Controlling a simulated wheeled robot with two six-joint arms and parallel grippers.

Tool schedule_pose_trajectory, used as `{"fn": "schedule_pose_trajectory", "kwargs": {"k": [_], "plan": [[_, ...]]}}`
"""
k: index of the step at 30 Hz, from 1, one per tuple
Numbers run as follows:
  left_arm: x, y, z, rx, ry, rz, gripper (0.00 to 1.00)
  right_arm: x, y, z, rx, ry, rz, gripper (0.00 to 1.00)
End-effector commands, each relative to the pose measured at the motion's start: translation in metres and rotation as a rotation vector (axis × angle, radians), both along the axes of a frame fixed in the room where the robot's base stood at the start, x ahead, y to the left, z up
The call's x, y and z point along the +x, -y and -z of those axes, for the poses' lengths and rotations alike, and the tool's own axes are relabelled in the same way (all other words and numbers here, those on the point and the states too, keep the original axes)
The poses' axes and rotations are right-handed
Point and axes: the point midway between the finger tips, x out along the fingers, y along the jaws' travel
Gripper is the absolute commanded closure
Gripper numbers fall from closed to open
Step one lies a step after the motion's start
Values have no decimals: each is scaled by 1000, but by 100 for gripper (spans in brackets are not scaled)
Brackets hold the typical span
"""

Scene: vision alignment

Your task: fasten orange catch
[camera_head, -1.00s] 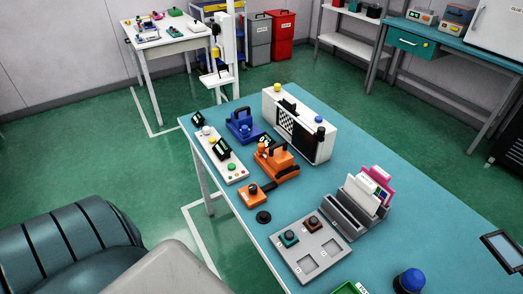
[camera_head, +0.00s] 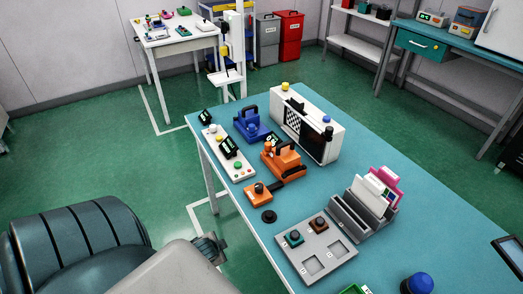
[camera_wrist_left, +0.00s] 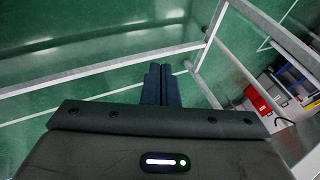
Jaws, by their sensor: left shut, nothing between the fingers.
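An orange device (camera_head: 283,160) with a dark handle on top stands on the teal table, left of its middle, in the head view. A smaller orange block (camera_head: 258,193) with a dark knob sits just in front of it. I cannot tell which part is the catch or whether it is fastened. My left gripper (camera_wrist_left: 160,84) is shut and empty in the left wrist view, over green floor and pale table-frame bars, away from the orange parts. My right gripper is not in view.
On the teal table (camera_head: 350,140), a blue device (camera_head: 251,127), white button panel (camera_head: 229,155) and white box (camera_head: 311,128) surround the orange device. A grey two-button tray (camera_head: 316,250) and card holder (camera_head: 350,220) are nearer. The table's left edge borders open floor.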

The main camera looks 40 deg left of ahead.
Motion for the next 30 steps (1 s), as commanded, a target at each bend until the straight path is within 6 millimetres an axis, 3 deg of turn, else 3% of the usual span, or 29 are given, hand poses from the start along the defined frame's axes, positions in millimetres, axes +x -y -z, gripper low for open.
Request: {"fn": "schedule_pose_trajectory", "kwargs": {"k": [1,6,15,17,23,30], "plan": [[12,1,-25,21,22,32,100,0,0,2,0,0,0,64],[37,15,-103,81,75,133,100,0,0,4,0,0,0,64],[52,44,-205,172,146,293,100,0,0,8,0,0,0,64],[54,50,-223,192,161,330,100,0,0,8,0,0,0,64],[81,22,-241,304,197,452,100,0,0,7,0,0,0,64],[122,-9,-281,471,252,655,100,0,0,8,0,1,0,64]]}}
